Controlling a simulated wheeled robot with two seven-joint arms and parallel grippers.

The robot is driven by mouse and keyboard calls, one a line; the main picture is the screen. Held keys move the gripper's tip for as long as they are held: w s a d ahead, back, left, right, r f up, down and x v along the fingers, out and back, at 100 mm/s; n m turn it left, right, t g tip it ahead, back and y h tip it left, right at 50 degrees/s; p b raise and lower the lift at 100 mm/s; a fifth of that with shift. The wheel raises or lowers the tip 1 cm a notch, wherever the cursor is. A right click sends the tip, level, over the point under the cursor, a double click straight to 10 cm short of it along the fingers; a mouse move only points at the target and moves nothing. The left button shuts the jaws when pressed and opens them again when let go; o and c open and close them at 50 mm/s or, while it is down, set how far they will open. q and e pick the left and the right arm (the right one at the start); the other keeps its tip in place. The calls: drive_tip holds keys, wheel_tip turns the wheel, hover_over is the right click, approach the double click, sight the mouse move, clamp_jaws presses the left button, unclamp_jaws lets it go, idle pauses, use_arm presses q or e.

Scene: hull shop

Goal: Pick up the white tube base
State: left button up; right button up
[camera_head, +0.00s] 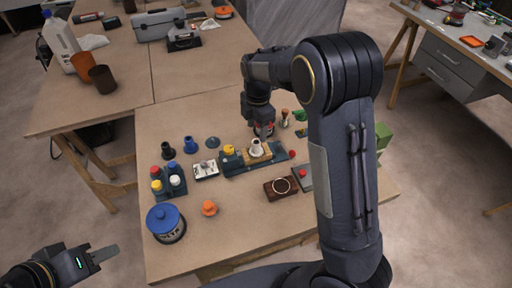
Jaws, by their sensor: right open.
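A white, tube-like piece with a dark top opening, which looks like the white tube base (256,148), stands upright on a tan block in a long dark blue tray (236,170) on the table. My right gripper (264,132) points down just above and behind it, slightly right. The gripper is open; its fingertips are small and partly dark, and a bit of red shows at them. I cannot tell whether it touches anything. My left gripper (104,254) is at the bottom left, off the table and far from the tube base; its opening cannot be made out.
Close by are a small white-topped box (206,170), a yellow piece (229,150), a brown box (281,188) and an orange piece (209,208). The table's front is fairly clear.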

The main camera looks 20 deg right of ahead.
sight(256, 147)
wheel_tip(256, 147, down, 8)
drive_tip(key=shift+f+p, duration=0.1)
drive_tip(key=shift+p, duration=0.6)
drive_tip(key=c, duration=1.1)
